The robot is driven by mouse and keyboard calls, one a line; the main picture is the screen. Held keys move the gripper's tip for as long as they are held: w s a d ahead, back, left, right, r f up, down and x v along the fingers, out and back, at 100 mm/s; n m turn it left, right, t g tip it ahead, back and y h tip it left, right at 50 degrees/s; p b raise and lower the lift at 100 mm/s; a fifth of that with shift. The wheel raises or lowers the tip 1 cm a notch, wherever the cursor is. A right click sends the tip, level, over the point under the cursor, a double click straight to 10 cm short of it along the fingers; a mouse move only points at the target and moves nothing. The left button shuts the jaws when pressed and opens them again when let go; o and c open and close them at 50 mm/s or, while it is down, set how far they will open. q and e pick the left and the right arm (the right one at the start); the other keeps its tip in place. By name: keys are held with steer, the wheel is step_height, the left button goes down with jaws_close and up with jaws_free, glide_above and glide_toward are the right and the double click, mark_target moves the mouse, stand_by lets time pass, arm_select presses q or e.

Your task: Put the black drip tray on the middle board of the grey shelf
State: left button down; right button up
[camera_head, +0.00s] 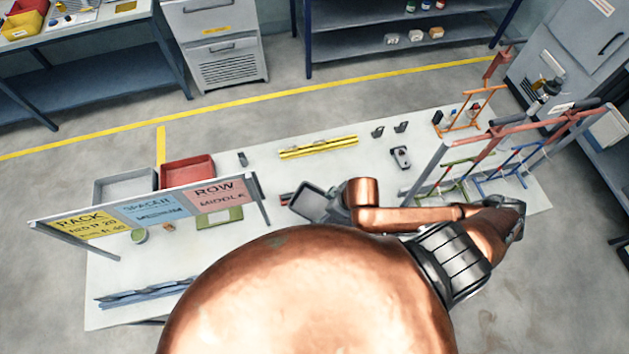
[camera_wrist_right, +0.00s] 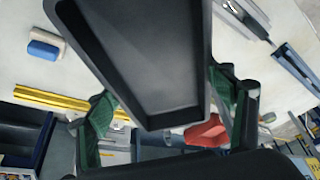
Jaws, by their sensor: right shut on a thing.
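The black drip tray (camera_wrist_right: 150,60) is a shallow dark tray with a raised rim, large in the right wrist view. My right gripper (camera_wrist_right: 160,92) is shut on it, with one green-padded finger at each side. In the head view my right gripper (camera_head: 336,206) is over the middle of the white table, with a dark rimmed shape (camera_head: 312,199) at its end that looks like the tray. A grey shelf with blue posts (camera_head: 395,39) stands at the back; its upper part is cut off, so I cannot tell which board is the middle one. My left gripper is not in view.
The white table (camera_head: 300,165) carries a yellow bar (camera_head: 318,147), a red tray (camera_head: 187,171), a sign rack (camera_head: 150,212) and coloured frames (camera_head: 507,165) at right. Several small items are on the shelf's visible lower board. Floor between table and shelf is clear. My arm hides the table's front.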

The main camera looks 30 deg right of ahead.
mark_target(323, 203)
steer(key=w+f+b, duration=0.1)
steer(key=b, duration=0.1)
steer(key=w+d+f+b, duration=0.1)
steer(key=w+b, duration=0.1)
steer(key=shift+d, duration=0.15)
steer(key=w+b, duration=0.1)
steer(key=w+d+f+b, duration=0.1)
steer(key=b, duration=0.1)
steer(key=w+f+b, duration=0.1)
steer(key=w+b, duration=0.1)
steer(key=shift+d, duration=0.3)
steer(key=w+f, duration=0.1)
steer(key=w+d+f, duration=0.1)
steer(key=w+f, duration=0.1)
steer(key=w+d+f, duration=0.1)
steer(key=shift+w+f, duration=0.2)
steer(key=shift+w, duration=0.05)
steer(key=shift+w+d+f, duration=0.1)
steer(key=shift+w+f, duration=0.35)
steer(key=shift+f, duration=0.2)
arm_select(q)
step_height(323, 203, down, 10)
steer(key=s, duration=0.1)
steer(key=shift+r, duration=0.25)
arm_select(e)
steer(key=shift+f, duration=1.6)
steer(key=shift+f, duration=0.15)
steer(key=o, duration=1.3)
steer(key=shift+c, duration=0.2)
